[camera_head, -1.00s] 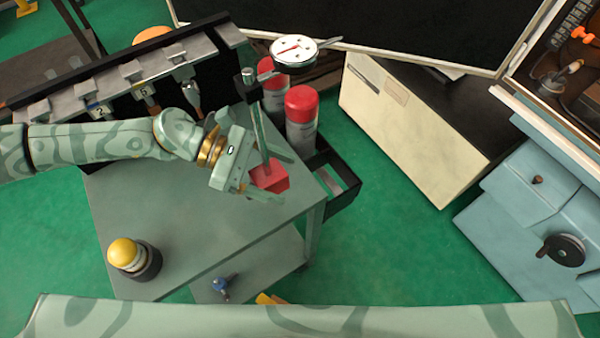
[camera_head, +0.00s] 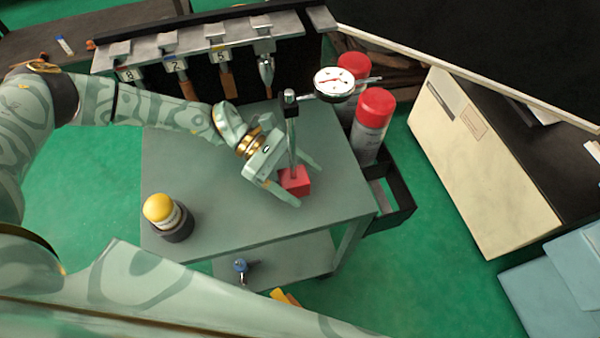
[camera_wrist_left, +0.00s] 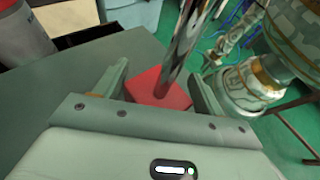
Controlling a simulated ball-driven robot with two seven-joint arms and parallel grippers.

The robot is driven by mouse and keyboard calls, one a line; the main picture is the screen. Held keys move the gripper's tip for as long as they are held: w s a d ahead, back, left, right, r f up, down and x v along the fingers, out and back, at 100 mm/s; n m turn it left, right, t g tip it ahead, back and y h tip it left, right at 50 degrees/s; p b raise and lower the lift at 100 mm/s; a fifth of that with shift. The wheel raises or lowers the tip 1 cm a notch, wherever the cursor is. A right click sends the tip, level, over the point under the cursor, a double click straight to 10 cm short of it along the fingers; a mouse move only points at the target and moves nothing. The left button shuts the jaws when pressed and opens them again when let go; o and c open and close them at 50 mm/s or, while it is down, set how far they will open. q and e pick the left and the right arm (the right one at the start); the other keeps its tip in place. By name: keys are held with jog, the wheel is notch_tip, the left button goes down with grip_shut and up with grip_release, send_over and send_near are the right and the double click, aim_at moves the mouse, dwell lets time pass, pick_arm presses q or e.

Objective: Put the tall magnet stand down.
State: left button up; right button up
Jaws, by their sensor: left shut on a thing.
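The tall magnet stand has a red block base (camera_head: 295,182), a thin grey post (camera_head: 292,140) and a white dial gauge (camera_head: 334,84) at its top. My left gripper (camera_head: 308,187) is shut on the stand low down, its fingers on either side of the red base. In the left wrist view, the red base (camera_wrist_left: 158,88) and the shiny post sit between the fingers. The stand is over the grey cart top (camera_head: 225,225), towards its right side. I cannot tell whether the base touches the surface. My right gripper is not in view.
A yellow-topped container (camera_head: 160,210) stands at the cart's front left. A rack with numbered tags (camera_head: 215,40) runs along the back. The cart top's middle is clear.

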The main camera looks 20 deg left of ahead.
pick_arm(q)
jog(key=shift+r, duration=0.15)
jog(key=o, duration=1.9)
jog(key=shift+f, duration=0.25)
jog(key=shift+r, duration=0.1)
jog(key=shift+a+r, duration=0.2)
jog(key=shift+a, duration=0.05)
jog(key=v, duration=0.7)
